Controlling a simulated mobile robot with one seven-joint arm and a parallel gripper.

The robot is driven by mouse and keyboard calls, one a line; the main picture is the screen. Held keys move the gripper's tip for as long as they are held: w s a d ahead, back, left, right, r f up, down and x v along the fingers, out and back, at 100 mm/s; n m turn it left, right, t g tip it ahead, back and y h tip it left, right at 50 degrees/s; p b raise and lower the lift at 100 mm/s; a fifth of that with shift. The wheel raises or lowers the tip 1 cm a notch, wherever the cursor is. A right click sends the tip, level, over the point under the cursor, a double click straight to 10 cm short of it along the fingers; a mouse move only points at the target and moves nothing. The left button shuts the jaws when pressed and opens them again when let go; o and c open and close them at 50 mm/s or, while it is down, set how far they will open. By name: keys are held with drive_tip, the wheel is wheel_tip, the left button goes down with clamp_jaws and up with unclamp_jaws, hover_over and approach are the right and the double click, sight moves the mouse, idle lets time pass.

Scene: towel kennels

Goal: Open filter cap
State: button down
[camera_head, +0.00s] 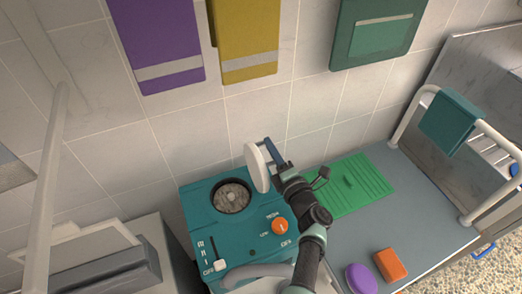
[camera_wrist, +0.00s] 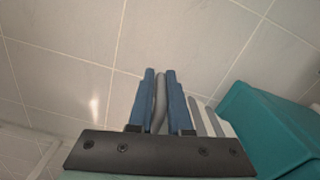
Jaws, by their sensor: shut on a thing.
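The white round filter cap (camera_head: 257,167) stands on edge, nearly upright, at the right side of the round opening (camera_head: 231,196) in the teal machine (camera_head: 205,222). The opening is uncovered and shows a grey, speckled inside. I cannot tell whether the cap is still joined to the machine. My gripper (camera_head: 269,152) is at the cap's right side. In the wrist view, the blue fingers of my gripper (camera_wrist: 161,78) are shut on the cap, seen as a thin grey edge (camera_wrist: 160,104) between them.
An orange knob (camera_head: 279,226) and a white slider (camera_head: 221,265) are on the machine. A green ribbed mat (camera_head: 365,178), a purple round thing (camera_head: 361,279) and an orange block (camera_head: 390,265) lie on the grey table (camera_head: 425,205). Towels (camera_head: 158,40) hang on the tiled wall behind.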

drive_tip(key=shift+w+d+f+b, duration=0.25)
drive_tip(key=shift+d+f+b, duration=0.25)
drive_tip(key=shift+d, duration=0.15)
drive_tip(key=shift+w+d+f+b, duration=0.2)
drive_tip(key=shift+d+f+b, duration=0.2)
drive_tip(key=shift+d, duration=0.2)
drive_tip(key=shift+f, duration=0.2)
drive_tip(key=c, duration=0.9)
unclamp_jaws()
drive_tip(key=shift+r, duration=0.25)
drive_tip(key=p+v, duration=0.3)
drive_tip(key=v, duration=1)
drive_tip(key=shift+f, duration=0.1)
